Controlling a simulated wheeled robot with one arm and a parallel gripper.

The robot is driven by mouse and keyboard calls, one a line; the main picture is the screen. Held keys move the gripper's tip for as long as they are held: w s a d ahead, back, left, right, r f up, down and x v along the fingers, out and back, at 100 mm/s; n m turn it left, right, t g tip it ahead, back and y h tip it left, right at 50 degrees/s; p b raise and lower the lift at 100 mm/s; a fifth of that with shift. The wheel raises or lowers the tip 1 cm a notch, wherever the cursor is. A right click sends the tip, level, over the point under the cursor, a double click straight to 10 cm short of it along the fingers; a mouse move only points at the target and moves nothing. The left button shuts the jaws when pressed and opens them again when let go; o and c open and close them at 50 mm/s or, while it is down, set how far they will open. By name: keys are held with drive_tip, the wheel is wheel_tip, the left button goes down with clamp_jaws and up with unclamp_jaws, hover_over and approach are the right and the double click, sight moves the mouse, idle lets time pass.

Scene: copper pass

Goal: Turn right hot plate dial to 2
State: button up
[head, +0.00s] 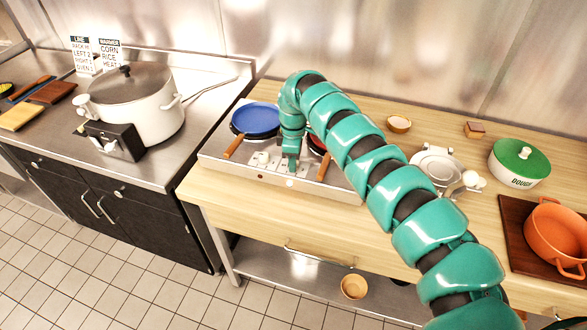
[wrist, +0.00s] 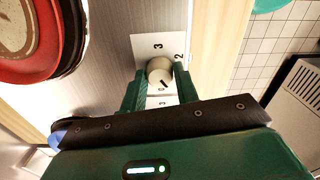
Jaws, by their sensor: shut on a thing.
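The hot plate (head: 225,163) is a long silver unit on the wooden counter, with a blue pan on its left and a red pan partly hidden behind my arm. In the wrist view, a round pale dial (wrist: 160,70) sits on a white label plate (wrist: 145,45) with printed numbers; a 3 and a 2 are readable. A small dark mark shows on the dial's near edge; its exact setting is unclear. My gripper (wrist: 160,82) is shut on the dial, one green finger on each side. In the head view my gripper (head: 290,165) reaches down at the hot plate's front.
The blue pan (head: 258,120) has a wooden handle left of my gripper. The red pan's handle (head: 323,168) is close on the right; the red pan (wrist: 35,45) fills the wrist view's upper left. A white pot (head: 135,105) stands at left. Floor before the counter is open.

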drive_tip(key=n+b, duration=0.1)
drive_tip(key=b, duration=0.1)
drive_tip(key=n+b, duration=0.2)
drive_tip(key=shift+f+n, duration=0.3)
drive_tip(key=shift+f, duration=0.05)
drive_tip(key=n+b, duration=0.4)
drive_tip(key=shift+r+n, duration=0.1)
drive_tip(key=shift+n, duration=0.2)
drive_tip(key=n+b, duration=0.2)
drive_tip(key=n, duration=0.2)
drive_tip(key=shift+r, duration=0.15)
drive_tip(key=shift+r+n+b, duration=0.1)
drive_tip(key=shift+n+b, duration=0.25)
drive_tip(key=shift+n, duration=2.15)
drive_tip(key=o, duration=1)
drive_tip(key=shift+c, duration=0.2)
drive_tip(key=shift+r, duration=0.1)
